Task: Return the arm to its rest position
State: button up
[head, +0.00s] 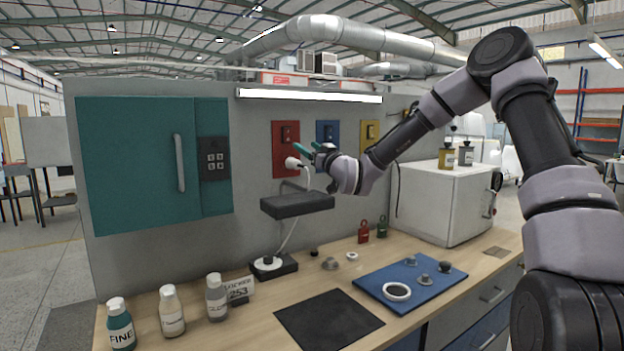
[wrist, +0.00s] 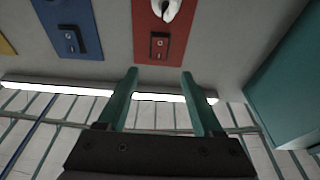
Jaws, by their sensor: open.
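My gripper (head: 305,148) is raised in front of the grey back panel, near the red plate (head: 283,135), with my arm stretched out from the right. In the wrist view my gripper (wrist: 160,72) shows two teal fingers spread apart with nothing between them. A white plug-like piece (head: 292,163) sits at the lower part of the red plate, just below and left of the fingers in the head view. It also shows at the top edge of the wrist view (wrist: 167,8), apart from the fingers.
A black shelf (head: 297,204) juts out below my gripper, with a white cable beside it. A teal cabinet (head: 140,165) is at left and a white box-shaped appliance (head: 440,205) at right. Bottles, a black mat (head: 328,319) and a blue tray (head: 375,278) occupy the bench.

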jog(key=s+d+m+g+h, duration=0.5)
jog(key=s+d+h, duration=0.5)
jog(key=s+d, duration=0.7)
jog(key=s+d+m+g, duration=0.2)
jog(key=s+d, duration=0.3)
jog(key=s, duration=0.6)
jog(key=s+d+m+g, duration=0.3)
jog(key=s+d+m, duration=0.1)
jog(key=s, duration=0.8)
jog(key=shift+d+r, duration=0.4)
jog(key=shift+d, duration=0.3)
